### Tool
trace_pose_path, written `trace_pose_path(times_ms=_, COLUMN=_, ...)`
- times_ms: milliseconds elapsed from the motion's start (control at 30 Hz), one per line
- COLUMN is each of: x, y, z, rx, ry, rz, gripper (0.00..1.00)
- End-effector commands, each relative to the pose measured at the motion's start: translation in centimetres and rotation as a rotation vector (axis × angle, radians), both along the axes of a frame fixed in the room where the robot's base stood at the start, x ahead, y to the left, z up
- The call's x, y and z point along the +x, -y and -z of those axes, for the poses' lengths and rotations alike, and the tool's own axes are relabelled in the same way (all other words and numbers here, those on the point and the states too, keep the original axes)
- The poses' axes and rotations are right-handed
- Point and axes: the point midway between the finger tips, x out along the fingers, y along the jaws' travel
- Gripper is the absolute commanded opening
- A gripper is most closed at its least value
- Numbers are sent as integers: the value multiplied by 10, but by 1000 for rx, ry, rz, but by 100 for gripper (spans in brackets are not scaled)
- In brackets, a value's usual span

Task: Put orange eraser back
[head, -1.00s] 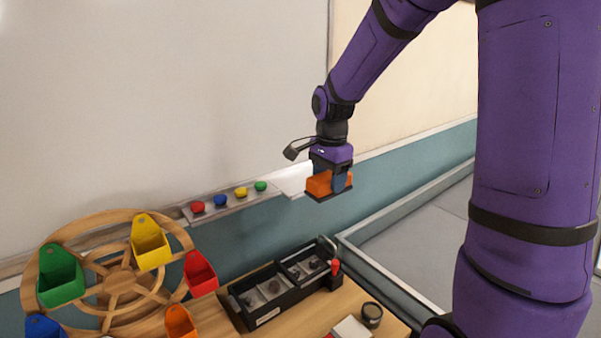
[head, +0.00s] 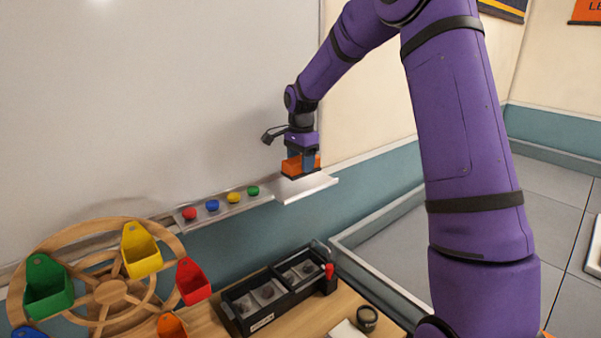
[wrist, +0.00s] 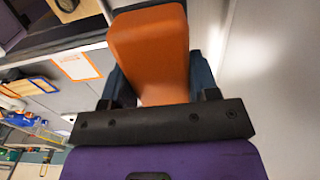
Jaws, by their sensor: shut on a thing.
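The orange eraser (head: 293,165) has an orange body and a dark underside. My gripper (head: 301,163) is shut on it, with a finger on either side. In the head view the eraser is at the right part of the whiteboard ledge (head: 306,187), just above or touching its bare white end; I cannot tell which. In the wrist view the orange eraser (wrist: 152,50) fills the space between the fingers of my gripper (wrist: 158,80).
Red, blue, yellow and green magnets (head: 212,205) sit on the ledge to the left. Below are a wooden wheel with coloured bins (head: 110,290), a black divided tray (head: 270,296) and a dark round cup (head: 367,318). The whiteboard (head: 200,90) stands behind.

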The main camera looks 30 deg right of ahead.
Motion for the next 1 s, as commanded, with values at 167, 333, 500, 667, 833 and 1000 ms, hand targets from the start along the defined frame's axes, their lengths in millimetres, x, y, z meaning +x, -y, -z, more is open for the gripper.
trace_pose_path(times_ms=167, x=4, y=1, z=20, rx=1, ry=-3, rz=0, gripper=20)
trace_pose_path(times_ms=333, x=4, y=1, z=36, rx=0, ry=-1, rz=0, gripper=20)
trace_pose_path(times_ms=500, x=4, y=1, z=36, rx=0, ry=0, rz=0, gripper=20)
trace_pose_path(times_ms=667, x=4, y=0, z=38, rx=0, ry=-1, rz=0, gripper=20)
trace_pose_path(times_ms=833, x=4, y=1, z=38, rx=0, ry=0, rz=0, gripper=80)
trace_pose_path(times_ms=1000, x=4, y=1, z=38, rx=0, ry=0, rz=0, gripper=80)
